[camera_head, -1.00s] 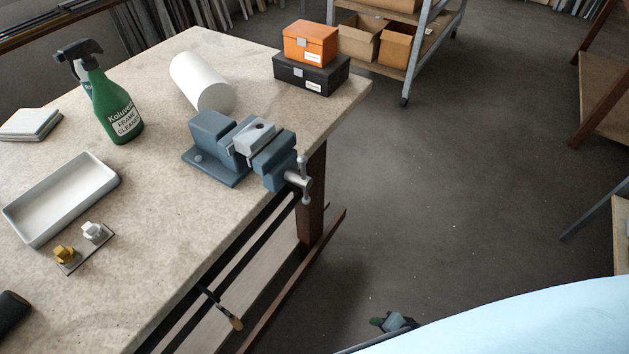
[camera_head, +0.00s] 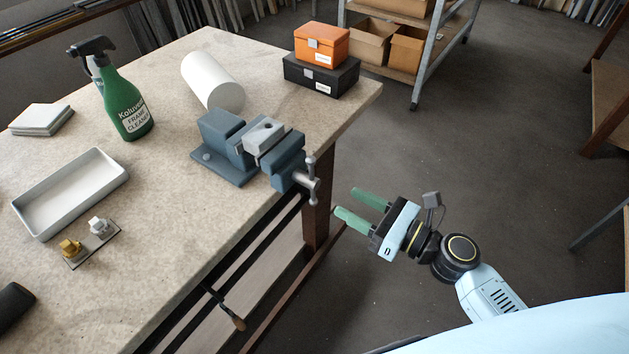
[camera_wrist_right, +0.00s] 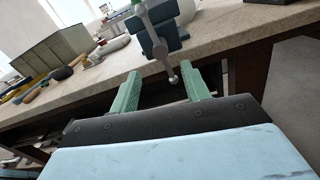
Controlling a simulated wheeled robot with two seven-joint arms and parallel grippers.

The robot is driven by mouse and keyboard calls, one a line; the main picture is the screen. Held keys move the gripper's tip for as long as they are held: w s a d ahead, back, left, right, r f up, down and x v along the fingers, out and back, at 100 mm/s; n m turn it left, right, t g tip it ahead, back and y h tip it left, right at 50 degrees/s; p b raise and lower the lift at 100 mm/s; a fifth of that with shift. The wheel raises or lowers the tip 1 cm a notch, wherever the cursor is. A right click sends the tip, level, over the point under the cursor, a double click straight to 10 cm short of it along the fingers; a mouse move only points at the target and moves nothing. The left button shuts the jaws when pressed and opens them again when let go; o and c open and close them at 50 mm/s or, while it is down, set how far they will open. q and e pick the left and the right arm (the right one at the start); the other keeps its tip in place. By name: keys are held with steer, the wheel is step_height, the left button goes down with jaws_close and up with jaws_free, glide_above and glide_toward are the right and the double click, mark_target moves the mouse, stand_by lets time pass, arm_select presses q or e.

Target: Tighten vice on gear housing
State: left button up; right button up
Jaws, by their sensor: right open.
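The blue-grey vice (camera_head: 222,150) is fixed near the right edge of the workbench. A light grey block, the gear housing (camera_head: 265,133), sits between its jaws. The vice's handle (camera_head: 312,178) is a grey bar with knobs at the bench's right side, standing roughly upright. My right gripper (camera_head: 348,203) is open and empty, to the right of and below the handle, apart from it. In the right wrist view the handle (camera_wrist_right: 168,58) hangs ahead, its lower knob in line with the gap between the green fingers (camera_wrist_right: 160,92). My left gripper is not in view.
The bench top (camera_head: 185,225) carries a green spray bottle (camera_head: 125,105), a white cylinder (camera_head: 213,80), stacked orange and black boxes (camera_head: 321,75), a white tray (camera_head: 70,195) and a plate with small fittings (camera_head: 92,243). Open floor (camera_head: 460,160) lies right of the bench.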

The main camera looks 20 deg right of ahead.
mark_target(314, 184)
steer(key=x, duration=1)
steer(key=shift+p, duration=0.4)
steer(key=shift+c, duration=0.2)
jaws_close()
